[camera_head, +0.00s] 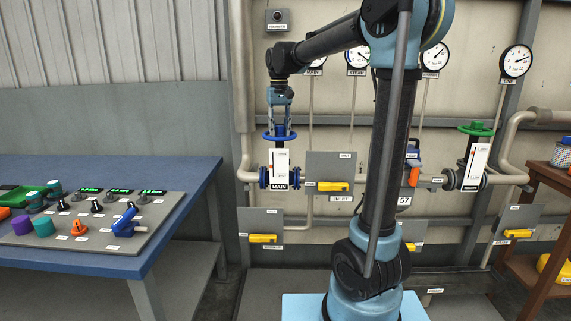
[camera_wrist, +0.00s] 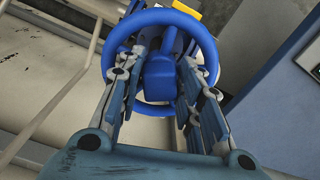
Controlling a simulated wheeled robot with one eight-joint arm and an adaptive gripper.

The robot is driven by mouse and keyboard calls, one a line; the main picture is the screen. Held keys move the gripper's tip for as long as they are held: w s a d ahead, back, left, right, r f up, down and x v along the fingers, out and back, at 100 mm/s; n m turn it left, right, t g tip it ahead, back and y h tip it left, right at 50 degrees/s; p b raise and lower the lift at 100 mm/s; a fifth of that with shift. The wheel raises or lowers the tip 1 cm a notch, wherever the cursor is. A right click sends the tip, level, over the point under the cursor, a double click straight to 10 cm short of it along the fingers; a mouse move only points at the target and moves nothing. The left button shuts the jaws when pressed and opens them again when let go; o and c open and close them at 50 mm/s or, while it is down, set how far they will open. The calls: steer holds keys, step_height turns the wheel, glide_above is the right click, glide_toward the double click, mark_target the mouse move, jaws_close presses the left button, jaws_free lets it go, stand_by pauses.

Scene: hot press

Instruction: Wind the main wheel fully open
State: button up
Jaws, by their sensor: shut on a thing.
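The main wheel is a blue handwheel (camera_head: 268,138) on the valve with the white MAIN plate (camera_head: 280,172), at the left of the pipe run in the head view. In the wrist view the blue wheel (camera_wrist: 206,50) shows from above, with its blue hub between the fingers. My gripper (camera_head: 279,122) points down onto the wheel from above. In the wrist view my gripper (camera_wrist: 165,95) has its two fingers inside the rim, one on each side of the hub, and is shut on the wheel. The exact contact points are partly hidden.
A blue bench (camera_head: 190,172) with a control panel (camera_head: 100,225) stands at the left. Yellow-handled levers (camera_head: 333,186) sit right of and below the valve. A green wheel (camera_head: 476,128) is on another valve at the right. A brown shelf (camera_head: 548,190) stands at the far right.

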steer(key=n, duration=0.5)
steer(key=shift+s, duration=0.1)
steer(key=n, duration=0.8)
steer(key=shift+n, duration=0.4)
steer(key=n, duration=0.4)
steer(key=n, duration=0.4)
steer(key=shift+n, duration=0.3)
steer(key=n, duration=0.4)
steer(key=shift+n, duration=0.3)
